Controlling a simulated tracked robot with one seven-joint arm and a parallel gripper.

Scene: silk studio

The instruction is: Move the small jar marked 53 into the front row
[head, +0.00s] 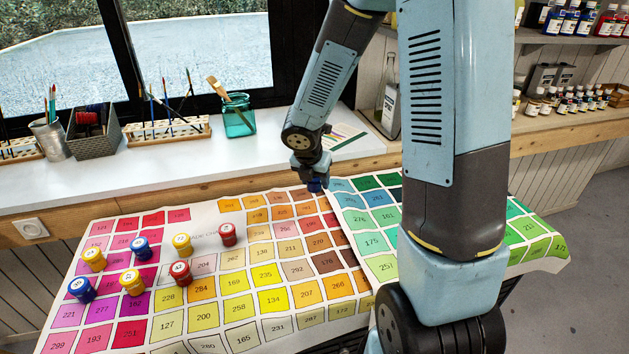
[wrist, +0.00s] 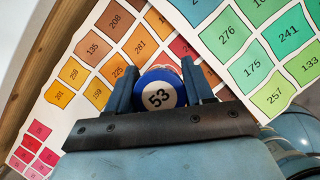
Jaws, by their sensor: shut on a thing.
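The small jar marked 53 has a blue lid with a white disc bearing the number, clear in the wrist view (wrist: 158,98). My gripper (wrist: 157,72) is shut on it, with one finger on each side. In the head view, my gripper (head: 311,177) holds the blue jar (head: 314,187) at the far side of the colour charts; I cannot tell whether it touches the chart. At the left, the row nearer the camera has a blue jar (head: 81,289), a yellow jar (head: 132,281) and a red jar (head: 180,271). Their lid numbers are too small to read.
Behind that row stand a yellow jar (head: 94,258), a blue jar (head: 141,247), another yellow jar (head: 182,244) and a red jar (head: 228,234). The chart right of the rows (head: 235,308) is clear. A white sill (head: 180,165) with brushes and a teal glass (head: 238,118) lies behind.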

